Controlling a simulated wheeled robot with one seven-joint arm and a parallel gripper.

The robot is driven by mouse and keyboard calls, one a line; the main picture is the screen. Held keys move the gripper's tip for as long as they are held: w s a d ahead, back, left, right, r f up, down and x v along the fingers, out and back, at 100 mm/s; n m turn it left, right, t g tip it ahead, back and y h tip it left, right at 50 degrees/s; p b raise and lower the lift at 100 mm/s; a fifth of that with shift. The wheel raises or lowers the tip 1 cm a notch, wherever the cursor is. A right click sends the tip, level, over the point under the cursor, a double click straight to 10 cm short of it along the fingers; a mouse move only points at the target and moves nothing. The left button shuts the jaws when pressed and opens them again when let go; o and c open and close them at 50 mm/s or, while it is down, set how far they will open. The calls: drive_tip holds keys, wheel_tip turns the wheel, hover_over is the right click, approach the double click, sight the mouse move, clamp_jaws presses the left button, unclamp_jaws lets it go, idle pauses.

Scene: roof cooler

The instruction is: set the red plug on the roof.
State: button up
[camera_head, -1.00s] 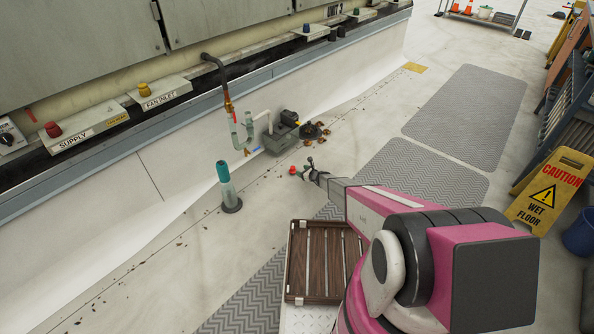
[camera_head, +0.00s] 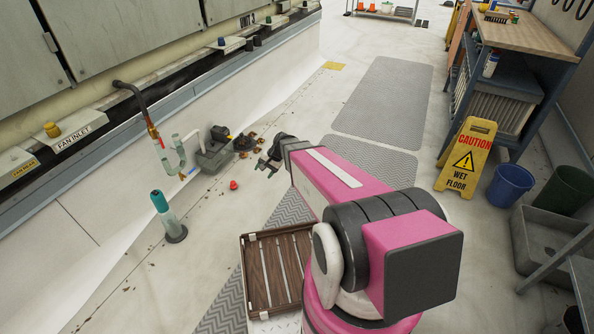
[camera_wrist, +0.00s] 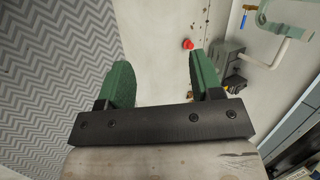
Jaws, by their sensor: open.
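The red plug (camera_head: 233,185) sits on the pale roof surface (camera_head: 205,270), beside the grey box and to the right of the teal-topped post. It also shows in the wrist view as a small red plug (camera_wrist: 187,44) beyond the finger on the right. My gripper (camera_head: 263,165) is to the right of the plug and apart from it. In the wrist view my gripper (camera_wrist: 157,62) has its two green fingers wide apart, with nothing between them. The plug's underside is too small to make out.
A slatted wooden tray (camera_head: 257,308) is at the front, near my arm. The teal-topped post (camera_head: 166,215) and grey box (camera_head: 214,154) stand along the unit's wall. A yellow caution sign (camera_head: 466,158) and blue bucket (camera_head: 509,186) are to the right. Grey mats cover much of the walkway.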

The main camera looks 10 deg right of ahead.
drive_tip(key=s+d+r+n+h, duration=0.2)
drive_tip(key=s+d+r, duration=0.3)
drive_tip(key=s, duration=0.3)
drive_tip(key=s+d+r+n+g+h, duration=0.1)
drive_tip(key=s+d+r+n+h, duration=0.2)
drive_tip(key=s+d+r, duration=0.3)
drive_tip(key=shift+s+r+n+h, duration=0.3)
drive_tip(key=shift+s+r+h, duration=0.25)
drive_tip(key=shift+s, duration=0.45)
